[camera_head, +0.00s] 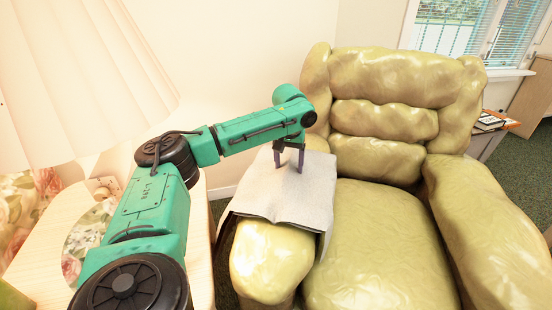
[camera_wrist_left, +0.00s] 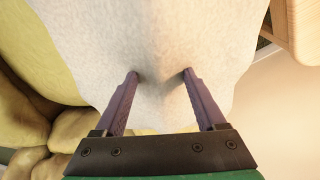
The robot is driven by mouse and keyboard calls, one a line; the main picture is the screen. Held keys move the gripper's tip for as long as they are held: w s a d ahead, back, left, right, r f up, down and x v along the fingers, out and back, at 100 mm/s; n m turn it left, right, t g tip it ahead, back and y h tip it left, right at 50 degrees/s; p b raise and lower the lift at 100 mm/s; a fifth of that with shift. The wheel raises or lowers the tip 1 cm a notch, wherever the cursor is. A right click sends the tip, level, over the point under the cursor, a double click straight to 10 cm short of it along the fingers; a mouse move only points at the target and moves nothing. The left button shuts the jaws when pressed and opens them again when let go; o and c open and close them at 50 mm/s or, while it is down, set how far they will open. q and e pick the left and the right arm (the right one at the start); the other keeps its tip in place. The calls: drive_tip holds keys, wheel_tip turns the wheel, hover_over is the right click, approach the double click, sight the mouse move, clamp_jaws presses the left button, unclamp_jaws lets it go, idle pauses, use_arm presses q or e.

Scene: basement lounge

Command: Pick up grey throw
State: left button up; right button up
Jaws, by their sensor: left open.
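The grey throw (camera_head: 292,202) lies draped over the left arm of the yellow-green armchair (camera_head: 375,235), hanging down on both sides. My left gripper (camera_head: 289,168) is over the throw with its purple fingers pointing down. In the left wrist view, the fingers of my left gripper (camera_wrist_left: 161,74) are apart, with the throw (camera_wrist_left: 150,35) below and between them and nothing held. The fingertips are at or just above the cloth; I cannot tell if they touch it. My right gripper is not in view.
A lampshade (camera_head: 75,80) and a light wooden side table (camera_head: 200,255) stand at the left, close to my left arm. Another table with books (camera_head: 490,121) is behind the chair at the right. A wall is behind. The chair's seat is clear.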

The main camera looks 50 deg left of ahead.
use_arm(q)
wheel_tip(320, 180, down, 2)
drive_tip(key=shift+w+a+f, duration=0.15)
clamp_jaws()
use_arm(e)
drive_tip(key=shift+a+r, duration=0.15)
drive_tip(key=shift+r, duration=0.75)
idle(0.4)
